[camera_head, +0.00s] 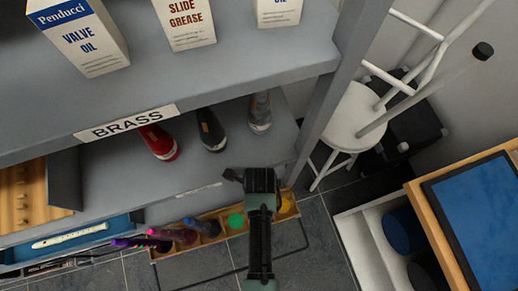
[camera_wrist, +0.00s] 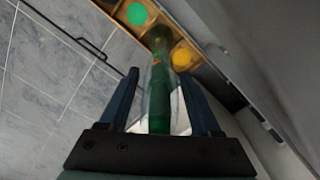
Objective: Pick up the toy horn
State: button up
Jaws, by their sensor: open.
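A long, narrow, partly clear green thing (camera_wrist: 159,95) lies between the two spread fingers of my gripper (camera_wrist: 159,73) in the wrist view. It seems to be the toy horn, but its shape is not fully clear. Its far end reaches toward a wooden compartment tray (camera_wrist: 205,75), between a green round end (camera_wrist: 138,14) and a yellow one (camera_wrist: 181,57). There are visible gaps between it and the fingers. In the head view my gripper (camera_head: 262,182) is above the right part of the tray and hides that slot.
The tray's left part holds a pink piece (camera_head: 172,235) and others. A white stool (camera_head: 355,115) stands right.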

grip_shut()
dwell(1.4)
